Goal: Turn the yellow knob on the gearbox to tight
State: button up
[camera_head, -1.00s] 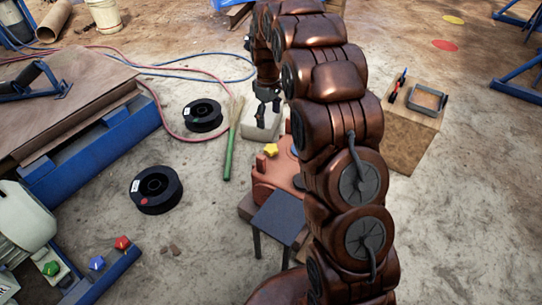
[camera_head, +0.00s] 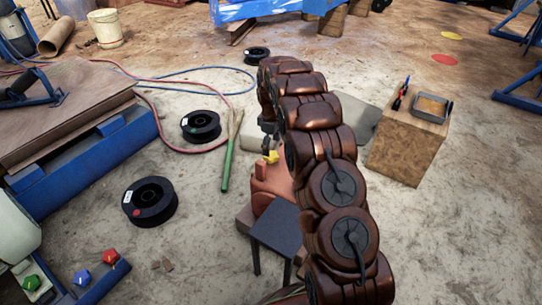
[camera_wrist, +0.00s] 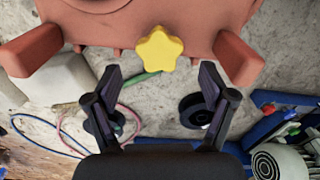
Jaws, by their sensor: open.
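The yellow star-shaped knob (camera_wrist: 160,48) sits on the edge of the reddish-orange gearbox (camera_wrist: 100,22) in the wrist view. My gripper (camera_wrist: 162,90) is open, its two dark fingers spread apart below the knob in the picture, with nothing between them. The knob lies roughly centred between the fingers, beyond their tips; contact does not show. In the head view the knob (camera_head: 271,157) shows small on top of the gearbox (camera_head: 268,185). My arm hides much of the gearbox's right side there, and a dark finger of my gripper (camera_head: 266,143) shows close by the knob.
A dark stool (camera_head: 277,228) stands in front of the gearbox. A green-handled broom (camera_head: 228,165) and black spools (camera_head: 150,201) lie to the left. A wooden block with a tray (camera_head: 408,146) stands at right.

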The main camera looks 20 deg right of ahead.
aim_at(271, 159)
notch_tip(271, 159, down, 5)
jog(key=shift+r+b, duration=0.15)
jog(key=shift+b, duration=0.5)
jog(key=shift+c, duration=0.4)
jog(key=c, duration=1.1)
jog(key=shift+o, duration=0.2)
